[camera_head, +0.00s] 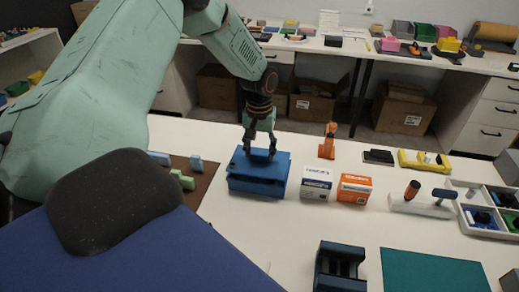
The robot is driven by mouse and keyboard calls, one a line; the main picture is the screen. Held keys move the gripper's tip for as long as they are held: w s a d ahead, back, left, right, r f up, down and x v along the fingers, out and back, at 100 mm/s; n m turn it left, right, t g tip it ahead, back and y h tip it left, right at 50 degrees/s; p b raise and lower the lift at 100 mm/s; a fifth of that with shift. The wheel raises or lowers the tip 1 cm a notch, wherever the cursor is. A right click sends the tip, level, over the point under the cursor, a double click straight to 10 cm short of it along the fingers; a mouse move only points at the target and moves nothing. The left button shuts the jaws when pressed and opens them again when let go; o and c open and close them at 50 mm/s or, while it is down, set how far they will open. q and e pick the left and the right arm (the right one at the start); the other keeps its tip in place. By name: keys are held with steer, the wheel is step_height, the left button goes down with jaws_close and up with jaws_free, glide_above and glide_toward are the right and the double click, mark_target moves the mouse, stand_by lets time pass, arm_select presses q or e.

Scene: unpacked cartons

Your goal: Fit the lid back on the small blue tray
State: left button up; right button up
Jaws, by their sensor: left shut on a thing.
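The small blue tray (256,187) stands on the white table, left of centre. Its blue lid (277,168) lies over the top of the tray, with a dark line between the two. I cannot tell whether the lid is fully seated or held slightly above the rim. My left gripper (260,154) points down from above and is shut on the lid near its middle. Its fingertips hide part of the lid's top. The inside of the tray is hidden. My right gripper is not in view.
A white-and-navy box (315,183) and an orange box (354,189) stand just right of the tray. An orange clamp-like tool (328,141) stands behind them. A brown mat (187,184) with small green and blue blocks lies left. The table in front of the tray is clear.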

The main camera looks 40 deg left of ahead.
arm_select(q)
steer(key=shift+f, duration=0.55)
steer(key=shift+f, duration=0.3)
steer(key=shift+f+b, duration=0.25)
steer(key=shift+b, duration=0.05)
steer(key=o, duration=1.3)
step_height(320, 180, up, 12)
